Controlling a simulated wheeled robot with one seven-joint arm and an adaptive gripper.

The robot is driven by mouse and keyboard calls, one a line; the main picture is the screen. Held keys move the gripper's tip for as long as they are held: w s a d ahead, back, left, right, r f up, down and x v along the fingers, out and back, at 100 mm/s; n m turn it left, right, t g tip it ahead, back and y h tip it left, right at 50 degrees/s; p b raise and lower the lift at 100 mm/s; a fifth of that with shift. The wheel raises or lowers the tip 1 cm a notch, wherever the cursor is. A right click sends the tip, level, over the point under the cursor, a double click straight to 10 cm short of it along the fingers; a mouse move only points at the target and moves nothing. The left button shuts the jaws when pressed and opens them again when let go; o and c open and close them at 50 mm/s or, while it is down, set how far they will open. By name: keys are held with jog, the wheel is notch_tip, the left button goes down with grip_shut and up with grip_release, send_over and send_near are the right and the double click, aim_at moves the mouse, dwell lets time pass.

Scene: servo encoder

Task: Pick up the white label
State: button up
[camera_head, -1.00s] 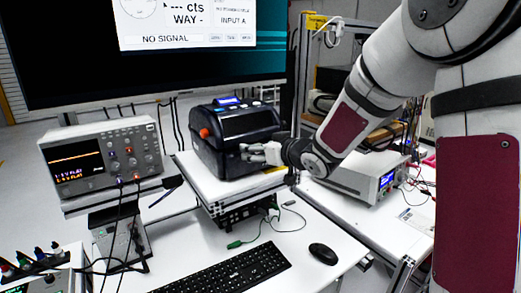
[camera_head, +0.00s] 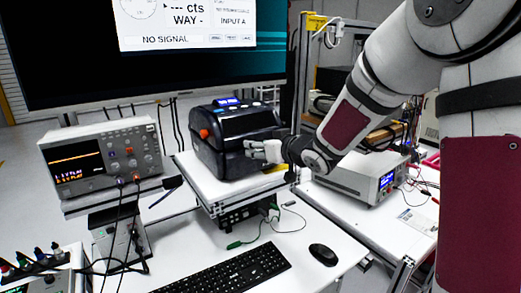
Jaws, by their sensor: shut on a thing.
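A black label printer (camera_head: 232,138) with an orange button on its left side stands on a raised white shelf (camera_head: 200,187). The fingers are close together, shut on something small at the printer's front. The wrist hides the printer's lower right corner.
An oscilloscope (camera_head: 103,157) stands left of the printer, under a large monitor (camera_head: 160,60). A keyboard (camera_head: 232,275) and a mouse (camera_head: 323,254) lie on the white desk in front. A bench power supply (camera_head: 370,178) stands to the right. Cables hang below the shelf.

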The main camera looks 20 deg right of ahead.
jog(key=r, duration=0.1)
jog(key=s+r, duration=0.1)
jog(key=r, duration=0.1)
jog(key=shift+s+d, duration=0.1)
jog(key=shift+d, duration=0.05)
jog(key=s+d+r+p, duration=0.1)
jog(key=s+d, duration=0.2)
jog(key=s, duration=1.1)
jog(key=shift+s+p, duration=0.25)
jog(key=shift+p, duration=0.15)
jog(key=shift+r, duration=0.1)
jog(key=w+a+f+m+h, duration=0.1)
jog(key=w+a+f, duration=0.1)
jog(key=w+f, duration=0.3)
jog(key=w+a+f, duration=0.1)
jog(key=w+f, duration=0.1)
jog(key=f, duration=0.6)
notch_tip(320, 180, down, 15)
jog(key=m+h, duration=0.2)
jog(key=h, duration=0.1)
jog(key=shift+s+r+m+t+h, duration=0.2)
jog(key=shift+m+t+h, duration=0.1)
jog(key=shift+t, duration=0.1)
jog(key=shift+d+r, duration=0.1)
jog(key=shift+r, duration=0.05)
